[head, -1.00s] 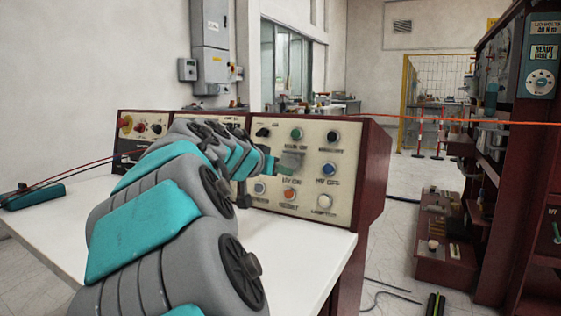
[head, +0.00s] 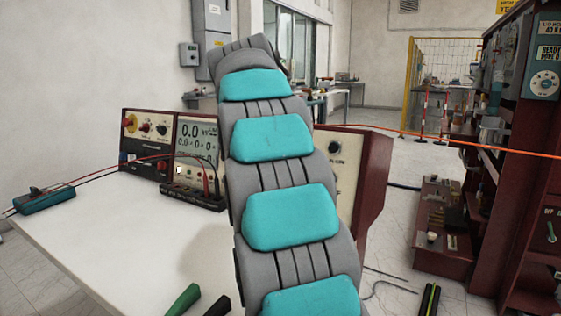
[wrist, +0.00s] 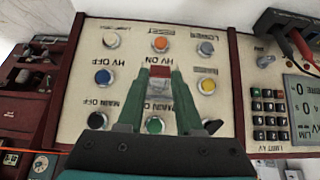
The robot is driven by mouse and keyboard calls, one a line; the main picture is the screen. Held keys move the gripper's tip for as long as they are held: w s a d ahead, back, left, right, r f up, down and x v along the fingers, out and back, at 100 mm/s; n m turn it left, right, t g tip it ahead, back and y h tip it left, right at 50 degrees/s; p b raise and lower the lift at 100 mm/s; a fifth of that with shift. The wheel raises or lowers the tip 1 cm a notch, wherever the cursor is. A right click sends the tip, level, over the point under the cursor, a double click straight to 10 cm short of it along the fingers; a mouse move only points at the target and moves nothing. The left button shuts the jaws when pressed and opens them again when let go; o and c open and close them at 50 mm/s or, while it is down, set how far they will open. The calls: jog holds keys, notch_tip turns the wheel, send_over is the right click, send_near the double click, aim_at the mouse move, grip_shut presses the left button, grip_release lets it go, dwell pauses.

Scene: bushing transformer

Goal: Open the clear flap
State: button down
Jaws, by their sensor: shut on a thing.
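In the wrist view, turned upside down, a cream control panel (wrist: 125,60) with several round buttons lies before my gripper (wrist: 160,76). My gripper's green fingers are shut on the clear flap (wrist: 159,86), a small see-through piece between them at the HV ON place. A red patch (wrist: 160,70) shows at the fingertips. How far the flap is tilted is hard to tell. In the head view, my arm covers most of the panel (head: 345,165); my gripper and the flap are hidden behind it.
A meter unit with a display (head: 197,135) stands left of the panel. A black terminal block (head: 192,196) with leads and a teal device (head: 44,199) are on the white table (head: 120,240). An orange barrier line (head: 450,143) runs at right. The table's left part is mostly clear.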

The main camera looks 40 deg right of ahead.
jog(key=shift+d+r+y, duration=0.1)
jog(key=shift+r+y, duration=0.2)
jog(key=shift+y, duration=0.1)
dwell(0.4)
